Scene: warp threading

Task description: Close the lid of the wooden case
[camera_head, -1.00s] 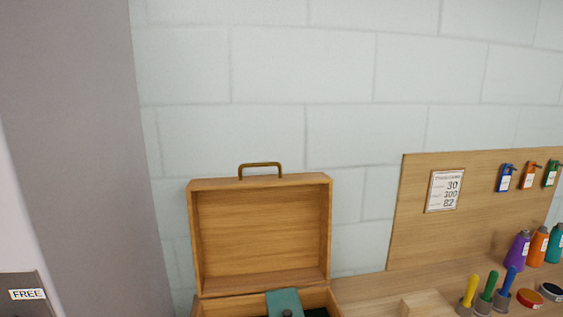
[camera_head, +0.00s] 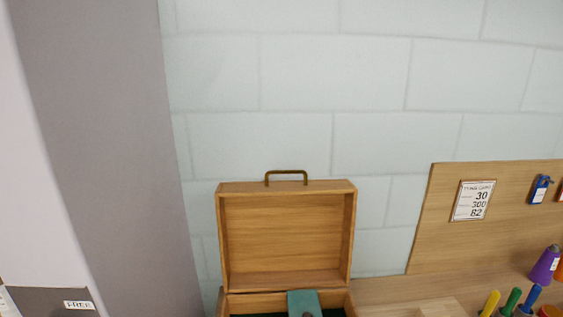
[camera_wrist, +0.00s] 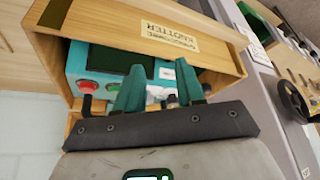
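The wooden case stands with its lid (camera_head: 284,235) raised upright, its hollow inner side facing me and a brass handle (camera_head: 286,173) on its top edge. Only the back of the case's base (camera_head: 240,301) shows at the bottom of the head view, with a teal part (camera_head: 303,302) in it. In the wrist view a wooden box with a "KNOTTER" label (camera_wrist: 169,36) holds a teal device (camera_wrist: 78,62) with a red button. My gripper (camera_wrist: 158,88) has its two teal fingers apart with nothing visibly held, in front of this box. The gripper is not clearly seen in the head view.
A wooden board with a number card (camera_head: 473,200) stands right of the case, with colored handles (camera_head: 507,302) and bottles (camera_head: 544,264) before it. A grey column (camera_head: 105,140) rises at left. A pale block wall is behind the lid.

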